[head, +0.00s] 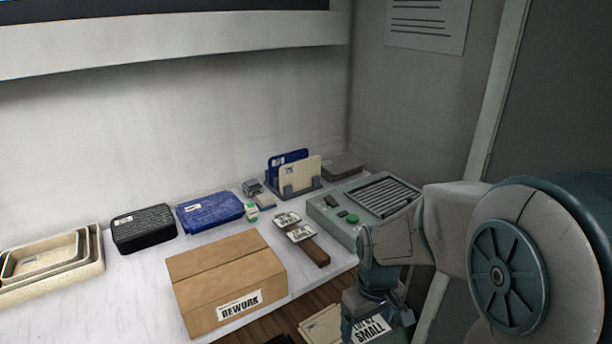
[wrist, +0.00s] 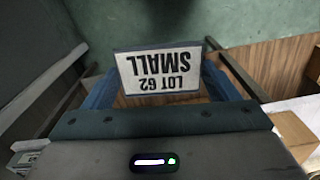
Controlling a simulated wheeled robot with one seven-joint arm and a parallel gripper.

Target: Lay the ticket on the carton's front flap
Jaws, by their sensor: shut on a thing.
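The ticket (head: 371,329) is a white card reading "LOT 62 SMALL". My gripper (head: 374,312) is shut on it, low at the bottom of the head view, right of the counter's front edge. In the wrist view the ticket (wrist: 158,72) sits between the two blue fingers, its print upside down. The brown carton (head: 203,303) stands on the counter, left of my gripper and well apart from it. A "REWORK" label is on its front face. Its front flap (head: 232,278) lies flat on top, on the near side of the seam, and looks bare.
A grey-green machine (head: 340,222) stands right of these. Nested cream trays (head: 88,268) are at the left. Counter left of the carton is clear.

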